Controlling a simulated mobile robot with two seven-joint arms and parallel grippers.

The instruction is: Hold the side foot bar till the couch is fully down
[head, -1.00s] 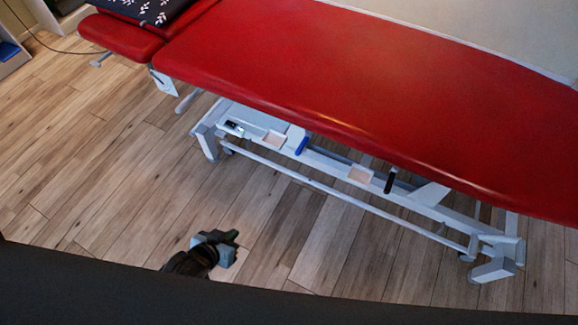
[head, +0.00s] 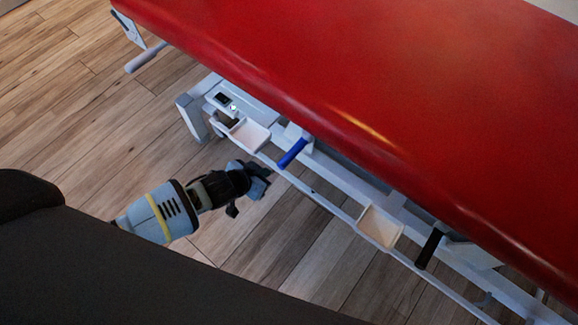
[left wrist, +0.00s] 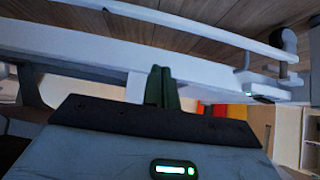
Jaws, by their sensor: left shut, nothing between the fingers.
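The red couch (head: 380,90) fills the upper part of the head view, its top above a pale frame. The side foot bar (head: 325,201) is a thin pale rail along the couch's near side, low down; a thin pale rail (left wrist: 190,20) also crosses the top of the left wrist view. My left gripper (head: 262,180) is beside the bar's left part in the head view, shut and empty. Its dark green fingers (left wrist: 161,88) are together in the left wrist view, in front of a thick pale beam (left wrist: 90,48). I cannot tell whether they touch anything. My right gripper is out of view.
Two shallow trays (head: 249,134) (head: 380,228), a blue handle (head: 292,153) and a black handle (head: 429,249) sit along the frame. A frame foot (head: 190,120) stands at the left. The wooden floor (head: 80,130) is clear at the left.

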